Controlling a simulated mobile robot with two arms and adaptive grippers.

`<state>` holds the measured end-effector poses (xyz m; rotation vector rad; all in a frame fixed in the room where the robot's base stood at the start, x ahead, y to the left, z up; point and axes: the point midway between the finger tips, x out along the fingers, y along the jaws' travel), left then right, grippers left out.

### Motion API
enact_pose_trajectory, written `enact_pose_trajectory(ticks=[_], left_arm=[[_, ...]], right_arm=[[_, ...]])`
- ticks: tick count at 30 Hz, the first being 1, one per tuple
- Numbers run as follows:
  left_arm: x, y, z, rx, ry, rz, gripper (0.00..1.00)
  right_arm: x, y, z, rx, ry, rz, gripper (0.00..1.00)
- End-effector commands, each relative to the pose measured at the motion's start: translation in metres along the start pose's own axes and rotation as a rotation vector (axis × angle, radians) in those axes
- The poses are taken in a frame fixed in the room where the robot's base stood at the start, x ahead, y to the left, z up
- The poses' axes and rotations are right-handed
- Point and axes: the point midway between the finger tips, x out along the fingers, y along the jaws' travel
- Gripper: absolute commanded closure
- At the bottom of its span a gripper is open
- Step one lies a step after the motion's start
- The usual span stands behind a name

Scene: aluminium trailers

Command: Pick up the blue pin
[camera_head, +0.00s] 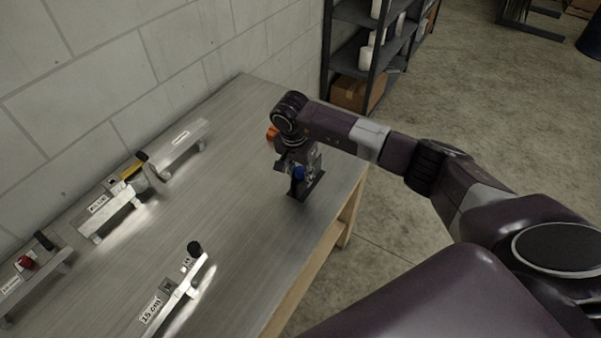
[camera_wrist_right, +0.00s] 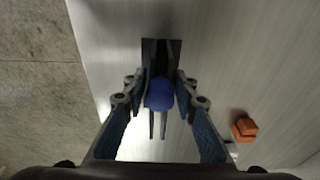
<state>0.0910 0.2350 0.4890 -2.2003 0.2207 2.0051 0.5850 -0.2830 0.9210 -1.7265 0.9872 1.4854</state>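The blue pin (camera_head: 298,172) stands at a dark holder (camera_head: 305,189) near the table's right edge. In the right wrist view the blue pin (camera_wrist_right: 159,94) is mid-picture, in front of the slotted dark holder (camera_wrist_right: 160,52). My right gripper (camera_head: 298,168) is over it, pointing down. Its fingers (camera_wrist_right: 160,88) are on either side of the pin and look open, with narrow gaps; contact is not clear. The pin's lower part is hidden. My left gripper is not in view.
An orange object (camera_head: 272,133) is on the table behind my right gripper; it also shows in the wrist view (camera_wrist_right: 243,127). Several metal blocks with labels, one marked 15 cm (camera_head: 172,294), stand on the table (camera_head: 225,190). A block wall and a dark shelf (camera_head: 355,50) are behind.

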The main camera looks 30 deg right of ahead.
Motion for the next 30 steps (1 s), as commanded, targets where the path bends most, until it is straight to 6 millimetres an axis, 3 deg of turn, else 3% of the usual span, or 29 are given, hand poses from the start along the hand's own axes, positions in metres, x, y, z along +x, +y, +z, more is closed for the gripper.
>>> enact_pose_trajectory(ticks=[1,6,17,23,30], left_arm=[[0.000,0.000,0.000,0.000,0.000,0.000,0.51],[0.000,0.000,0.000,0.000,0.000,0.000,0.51],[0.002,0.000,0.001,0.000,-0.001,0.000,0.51],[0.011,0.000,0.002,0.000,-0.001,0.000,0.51],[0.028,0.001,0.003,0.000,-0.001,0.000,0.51]], right_arm=[[0.000,0.000,0.000,0.000,0.000,0.000,0.82],[0.000,0.000,0.000,0.000,0.000,0.000,1.00],[-0.005,-0.001,-0.002,0.001,0.002,-0.003,1.00],[-0.027,-0.001,-0.006,0.001,0.004,-0.005,1.00],[-0.076,-0.002,-0.013,0.002,0.004,-0.007,1.00]])
